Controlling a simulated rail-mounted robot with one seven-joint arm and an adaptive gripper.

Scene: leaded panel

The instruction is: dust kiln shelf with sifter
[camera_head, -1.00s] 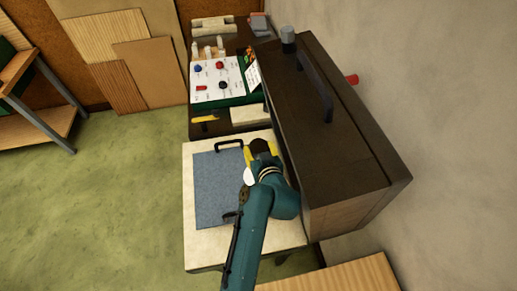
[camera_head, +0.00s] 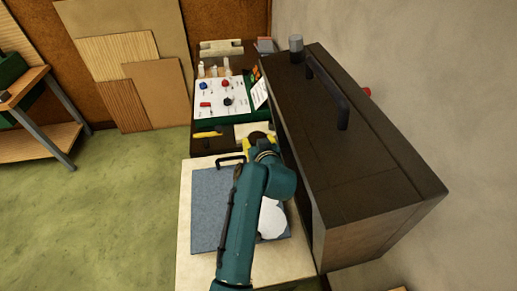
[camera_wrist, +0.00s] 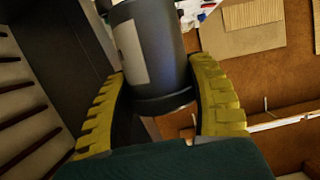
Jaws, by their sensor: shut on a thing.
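The kiln shelf (camera_head: 209,208) is a flat blue-grey square with a black handle (camera_head: 230,159) at its far edge. It lies on a cream-topped stand (camera_head: 186,255). A white rounded patch (camera_head: 272,219) shows at the shelf's right side, partly hidden by my arm; I cannot tell whether it is powder. My gripper (camera_head: 258,142) is beyond the shelf's far right corner, beside the kiln. In the wrist view its yellow fingers (camera_wrist: 162,98) are shut on a dark grey cylinder with a pale label, apparently the sifter (camera_wrist: 155,48).
The dark kiln box (camera_head: 345,150) stands close on the right, with a black handle on top. Behind the stand, a dark bench (camera_head: 172,144) holds a white sheet (camera_head: 218,98) with small coloured items, bottles and a yellow-handled tool. Boards lean at the back left.

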